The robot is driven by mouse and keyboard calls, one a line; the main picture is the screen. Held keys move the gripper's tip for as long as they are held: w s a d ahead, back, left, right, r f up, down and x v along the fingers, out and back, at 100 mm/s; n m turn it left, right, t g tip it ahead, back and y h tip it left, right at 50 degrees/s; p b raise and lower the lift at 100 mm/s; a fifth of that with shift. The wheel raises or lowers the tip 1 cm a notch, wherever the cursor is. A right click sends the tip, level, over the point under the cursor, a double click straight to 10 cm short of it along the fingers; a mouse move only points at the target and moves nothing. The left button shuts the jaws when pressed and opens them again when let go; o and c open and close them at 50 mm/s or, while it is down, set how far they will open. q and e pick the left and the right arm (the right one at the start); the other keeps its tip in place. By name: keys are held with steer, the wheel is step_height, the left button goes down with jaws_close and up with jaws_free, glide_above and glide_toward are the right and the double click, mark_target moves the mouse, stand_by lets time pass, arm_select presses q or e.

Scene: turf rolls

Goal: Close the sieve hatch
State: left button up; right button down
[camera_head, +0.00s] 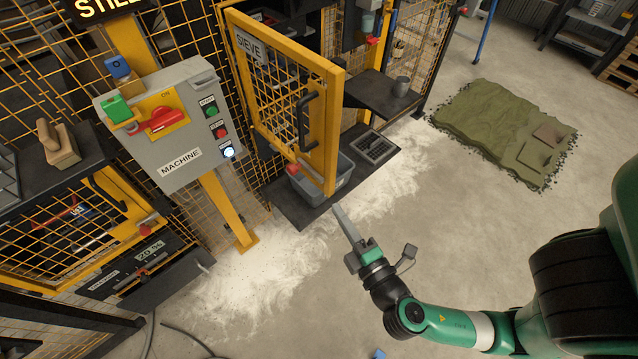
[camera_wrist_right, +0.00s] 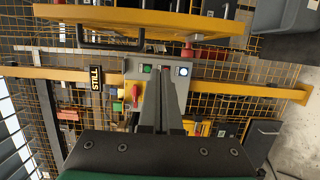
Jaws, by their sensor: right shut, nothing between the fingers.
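The sieve hatch (camera_head: 335,130) is a yellow-framed mesh door with a grey SIEVE sign (camera_head: 250,46) and a black handle (camera_head: 307,120). It stands open, swung out from the machine's cage. In the right wrist view its yellow frame (camera_wrist_right: 150,16) runs edge-on across the top, with the handle (camera_wrist_right: 90,42) below it. My right gripper (camera_head: 340,214) is shut and empty, just in front of the hatch's lower free corner. Whether it touches the hatch I cannot tell. The gripper's fingers also show in the right wrist view (camera_wrist_right: 161,105). My left gripper is out of view.
A grey machine control box (camera_head: 165,120) with a red switch stands left of the hatch on a yellow post. A grey bin (camera_head: 340,185) sits behind the hatch's lower end. White powder covers the floor. A turf slab pile (camera_head: 490,125) lies at the right.

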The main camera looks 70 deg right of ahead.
mark_target(330, 176)
arm_select(q)
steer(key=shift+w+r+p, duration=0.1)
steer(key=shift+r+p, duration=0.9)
steer(key=shift+p, duration=0.4)
arm_select(e)
steer(key=shift+w+d+f, duration=0.15)
steer(key=shift+w+d, duration=0.9)
steer(key=shift+d, duration=0.6)
steer(key=shift+w+d+f, duration=0.15)
steer(key=shift+w+d, duration=0.85)
steer(key=shift+d, duration=0.65)
steer(key=shift+w+d+f, duration=0.15)
steer(key=shift+w+d, duration=0.9)
steer(key=shift+d, duration=0.6)
